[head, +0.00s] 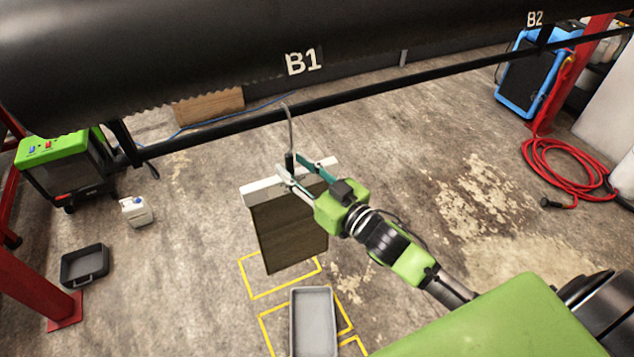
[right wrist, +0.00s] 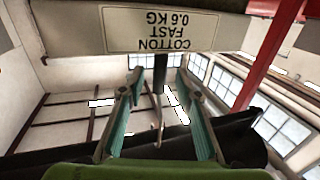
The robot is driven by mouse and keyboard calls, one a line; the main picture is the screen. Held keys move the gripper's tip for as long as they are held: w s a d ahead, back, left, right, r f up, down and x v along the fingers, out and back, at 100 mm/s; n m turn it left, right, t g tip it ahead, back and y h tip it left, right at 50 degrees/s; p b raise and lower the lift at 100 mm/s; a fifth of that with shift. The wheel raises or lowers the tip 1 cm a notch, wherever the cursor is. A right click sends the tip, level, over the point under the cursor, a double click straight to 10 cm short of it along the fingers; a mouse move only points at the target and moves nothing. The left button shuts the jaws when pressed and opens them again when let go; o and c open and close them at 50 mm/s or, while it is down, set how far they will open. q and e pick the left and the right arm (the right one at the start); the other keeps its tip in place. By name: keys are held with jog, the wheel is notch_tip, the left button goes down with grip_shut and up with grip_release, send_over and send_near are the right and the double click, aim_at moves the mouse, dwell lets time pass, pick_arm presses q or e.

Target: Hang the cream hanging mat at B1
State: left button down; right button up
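The cream hanging mat (head: 289,230) has a pale top bar (head: 264,187), a brownish panel and a hook (head: 289,130) rising from a dark stem. My left gripper is out of view.
A grey tray (head: 313,322) lies on the floor below the mat, near yellow outlines. A dark tray (head: 85,265), a white jug (head: 137,211) and a green-topped machine (head: 65,165) stand left. A red hose (head: 565,170) lies right, below the B2 sign (head: 535,19).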

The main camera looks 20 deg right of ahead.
jog(key=v, duration=1)
jog(key=d+f+m+g+h+b, duration=0.1)
jog(key=d+f+g+h, duration=0.15)
jog(key=f, duration=0.85)
jog(key=d+f+m+g+h, duration=0.1)
jog(key=d+f, duration=0.3)
jog(key=f, duration=0.7)
jog(key=s+d+f+g+h+b, duration=0.15)
jog(key=s+f, duration=0.25)
jog(key=f, duration=0.5)
jog(key=s+d+f+g, duration=0.15)
jog(key=s+f, duration=0.25)
jog(key=f, duration=0.5)
jog(key=s+a+f+g+h+b, duration=0.15)
jog(key=s+f+g, duration=0.35)
jog(key=s+f, duration=0.85)
jog(key=s+a+f+g, duration=0.2)
jog(key=s+f, duration=0.3)
jog(key=s, duration=0.3)
jog(key=s+a+f+g, duration=0.2)
jog(key=s+f, duration=0.4)
jog(key=s, duration=0.3)
jog(key=shift+s+a+f+n+y+b, duration=0.15)
jog(key=shift+s+a+n+y+b, duration=0.2)
jog(key=shift+a, duration=0.4)
jog(key=shift+g, duration=0.25)
